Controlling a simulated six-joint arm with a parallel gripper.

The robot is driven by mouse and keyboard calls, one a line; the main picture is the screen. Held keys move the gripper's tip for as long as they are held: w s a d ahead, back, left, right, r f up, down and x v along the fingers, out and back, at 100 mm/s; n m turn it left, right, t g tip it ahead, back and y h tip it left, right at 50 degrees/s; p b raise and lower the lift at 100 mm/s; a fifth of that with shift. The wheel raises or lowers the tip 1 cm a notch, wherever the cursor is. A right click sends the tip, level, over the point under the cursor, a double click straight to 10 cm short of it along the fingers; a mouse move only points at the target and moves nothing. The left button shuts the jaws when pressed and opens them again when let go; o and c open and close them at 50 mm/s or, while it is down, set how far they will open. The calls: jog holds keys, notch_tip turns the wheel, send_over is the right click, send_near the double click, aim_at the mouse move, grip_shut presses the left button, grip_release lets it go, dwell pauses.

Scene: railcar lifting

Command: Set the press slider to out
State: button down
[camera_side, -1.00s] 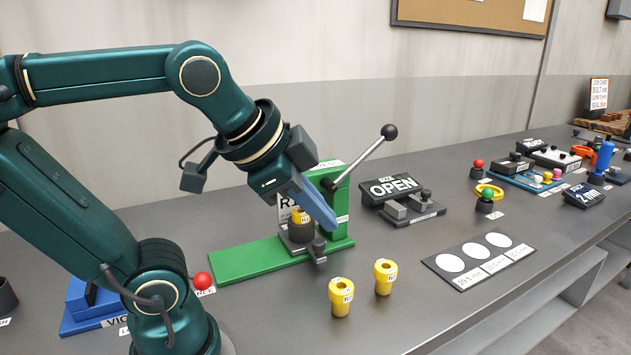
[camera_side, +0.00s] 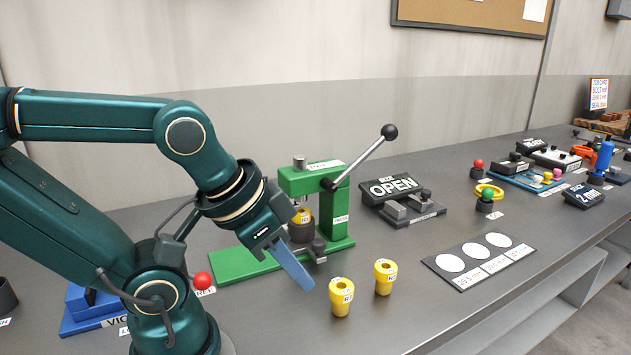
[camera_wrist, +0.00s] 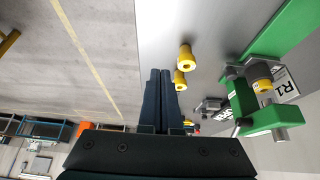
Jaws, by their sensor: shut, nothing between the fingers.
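The green press (camera_side: 328,205) stands on the bench with its long lever and black knob (camera_side: 389,131) up to the right. At its foot is a dark slider (camera_side: 302,230) with a small knob (camera_side: 318,246), and a yellow part marked R1 (camera_side: 302,216) sits above it. The press also shows in the wrist view (camera_wrist: 240,98), at the right. My gripper (camera_side: 306,284) is shut and empty, its blue fingers pointing down to the right in front of the press base. In the wrist view the closed fingers (camera_wrist: 160,75) point away from the press. Whether they touch anything is unclear.
Two yellow parts (camera_side: 341,296) (camera_side: 384,276) stand just right of my gripper. A red ball knob (camera_side: 202,281) and a blue vice (camera_side: 92,305) are at the left.

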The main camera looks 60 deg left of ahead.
jog(key=c, duration=1)
grip_release()
jog(key=o, duration=0.5)
jog(key=shift+r+n, duration=0.15)
jog(key=shift+n, duration=0.25)
jog(key=shift+c, duration=0.2)
jog(key=w+a+r+n, duration=0.2)
jog(key=w+r+n, duration=0.2)
jog(key=w, duration=0.1)
jog(key=n+g, duration=0.6)
jog(key=n, duration=0.4)
send_over(319, 241)
notch_tip(319, 241, down, 10)
jog(key=shift+f, duration=2.35)
grip_shut()
